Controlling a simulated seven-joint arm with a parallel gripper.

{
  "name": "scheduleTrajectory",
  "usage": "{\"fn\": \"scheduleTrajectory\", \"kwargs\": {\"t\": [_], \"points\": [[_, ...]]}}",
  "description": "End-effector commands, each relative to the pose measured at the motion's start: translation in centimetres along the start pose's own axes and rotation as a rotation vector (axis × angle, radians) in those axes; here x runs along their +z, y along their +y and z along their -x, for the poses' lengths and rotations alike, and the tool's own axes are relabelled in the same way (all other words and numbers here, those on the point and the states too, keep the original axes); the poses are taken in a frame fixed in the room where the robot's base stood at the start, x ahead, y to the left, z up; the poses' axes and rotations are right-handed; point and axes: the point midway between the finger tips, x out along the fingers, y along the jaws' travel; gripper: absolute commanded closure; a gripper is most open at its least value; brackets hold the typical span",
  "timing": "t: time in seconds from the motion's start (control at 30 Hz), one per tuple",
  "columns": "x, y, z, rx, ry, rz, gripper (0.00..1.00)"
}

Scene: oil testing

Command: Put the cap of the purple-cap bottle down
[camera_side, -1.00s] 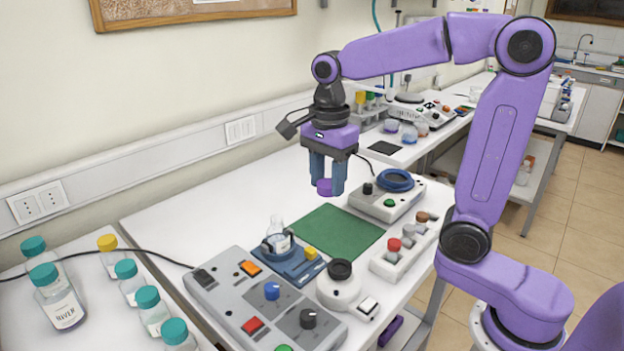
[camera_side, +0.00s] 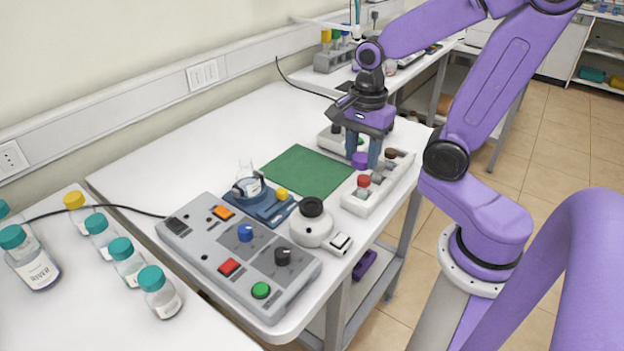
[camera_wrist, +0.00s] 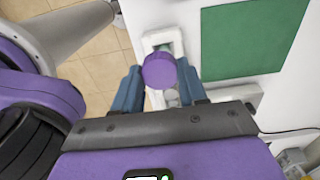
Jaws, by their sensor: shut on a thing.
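The purple cap (camera_side: 360,160) is held between the blue fingers of my gripper (camera_side: 364,157), which points down. In the wrist view the cap (camera_wrist: 161,70) is a purple disc between the fingertips of my gripper (camera_wrist: 160,82). It is over part of the white rack (camera_wrist: 148,40); the gap beneath it is hard to judge. In the side view the white rack (camera_side: 376,197) carries a red cap (camera_side: 364,181) and a brown one (camera_side: 391,153). An uncapped clear bottle (camera_side: 246,170) stands upright in the blue device (camera_side: 268,206).
The green mat (camera_side: 302,171) lies flat and empty left of the rack. A grey control box (camera_side: 195,250) with knobs and a white round device (camera_side: 312,228) stand in front. Several capped bottles, one with a yellow cap (camera_side: 74,199), stand on the left table.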

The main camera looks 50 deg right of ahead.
Motion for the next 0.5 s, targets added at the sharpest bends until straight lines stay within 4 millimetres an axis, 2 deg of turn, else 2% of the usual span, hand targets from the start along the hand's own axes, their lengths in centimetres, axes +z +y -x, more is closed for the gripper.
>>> {"fn": "scheduleTrajectory", "kwargs": {"t": [0.5], "points": [[-0.1,-1.8,-0.7,0.001,0.0,-0.001,0.86]]}}
